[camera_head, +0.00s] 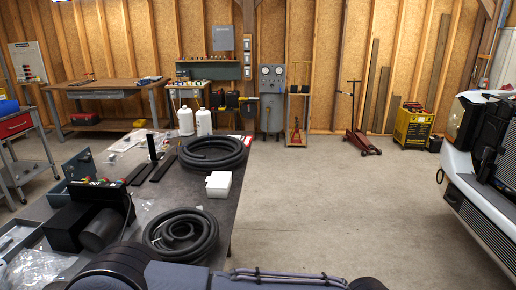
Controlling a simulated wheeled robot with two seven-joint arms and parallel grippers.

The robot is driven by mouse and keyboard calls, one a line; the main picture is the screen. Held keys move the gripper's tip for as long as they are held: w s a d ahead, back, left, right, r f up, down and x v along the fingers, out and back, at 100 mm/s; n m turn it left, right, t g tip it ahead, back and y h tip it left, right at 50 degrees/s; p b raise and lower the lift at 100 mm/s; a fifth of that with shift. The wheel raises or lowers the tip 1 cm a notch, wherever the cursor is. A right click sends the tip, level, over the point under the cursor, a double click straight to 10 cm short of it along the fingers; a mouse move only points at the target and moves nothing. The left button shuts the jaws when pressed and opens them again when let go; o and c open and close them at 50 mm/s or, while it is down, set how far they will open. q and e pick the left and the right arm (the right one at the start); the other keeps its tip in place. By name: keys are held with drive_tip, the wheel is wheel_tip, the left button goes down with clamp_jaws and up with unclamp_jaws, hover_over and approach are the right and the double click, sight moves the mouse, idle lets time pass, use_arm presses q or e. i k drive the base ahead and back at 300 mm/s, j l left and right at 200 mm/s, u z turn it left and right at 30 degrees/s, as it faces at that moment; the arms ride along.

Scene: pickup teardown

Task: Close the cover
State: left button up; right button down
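I cannot make out which thing is the cover. The white front of a pickup (478,192) stands at the right edge of the head view, cut off by the frame, with dark parts at its front. A small white box (218,184) sits on the dark workbench (222,212); whether it has a lid is unclear. Part of my own arm, with cables along it, crosses the bottom edge. Neither of my grippers can be seen.
Two coils of black hose, one nearer (181,234) and one farther (212,153), lie on the workbench beside white bottles (204,122). A red floor jack (362,142) and yellow machine (412,128) stand by the back wall. The concrete floor between bench and pickup is clear.

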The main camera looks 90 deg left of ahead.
sight(85, 166)
drive_tip(key=i+j+u, duration=0.1)
drive_tip(key=i+u, duration=0.2)
drive_tip(key=u, duration=0.2)
drive_tip(key=i+u, duration=0.3)
drive_tip(key=u, duration=0.2)
drive_tip(key=i+l+u, duration=0.15)
drive_tip(key=u, duration=0.3)
drive_tip(key=i+j+u, duration=0.2)
drive_tip(key=u, duration=0.2)
drive_tip(key=i+u, duration=0.75)
drive_tip(key=i+l+u, duration=0.15)
drive_tip(key=i+u, duration=0.4)
drive_tip(key=u, duration=0.35)
drive_tip(key=i+u, duration=0.2)
drive_tip(key=u, duration=0.25)
drive_tip(key=i+l+u, duration=0.1)
drive_tip(key=u, duration=0.4)
drive_tip(key=i+l+u, duration=0.15)
drive_tip(key=u, duration=0.35)
drive_tip(key=i+l+u, duration=0.15)
drive_tip(key=u, duration=0.3)
drive_tip(key=i+u, duration=0.15)
drive_tip(key=u, duration=0.3)
drive_tip(key=i+u, duration=0.15)
drive_tip(key=u, duration=0.25)
drive_tip(key=i+u, duration=0.2)
drive_tip(key=u, duration=0.25)
